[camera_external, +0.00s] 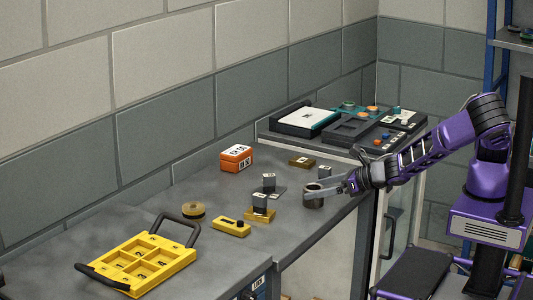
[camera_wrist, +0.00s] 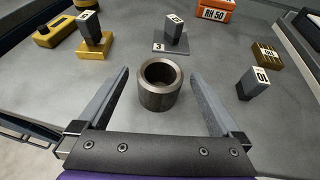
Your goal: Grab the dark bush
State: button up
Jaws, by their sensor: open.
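The dark bush is a short, thick-walled, dark grey ring (camera_wrist: 157,96) standing upright on the grey bench top, its open bore facing up. In the external view the bush (camera_external: 313,200) is near the bench's front edge, partly behind my gripper. My gripper (camera_wrist: 160,92) is open, with one finger on each side of the bush in the wrist view and visible gaps between. In the external view my gripper (camera_external: 325,188) reaches in from the right, low over the bench. Whether the fingers touch the bench cannot be told.
Marked dark blocks stand nearby: one on a brass base (camera_wrist: 93,45), one on a grey plate (camera_wrist: 169,43), and one at the right (camera_wrist: 252,83). An orange box (camera_external: 236,158), a yellow tray (camera_external: 128,288) and a brass block (camera_external: 301,162) are farther off.

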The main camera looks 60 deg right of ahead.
aim_at(304, 191)
jog(key=x, duration=0.5)
jog(key=shift+b, duration=0.4)
grip_shut()
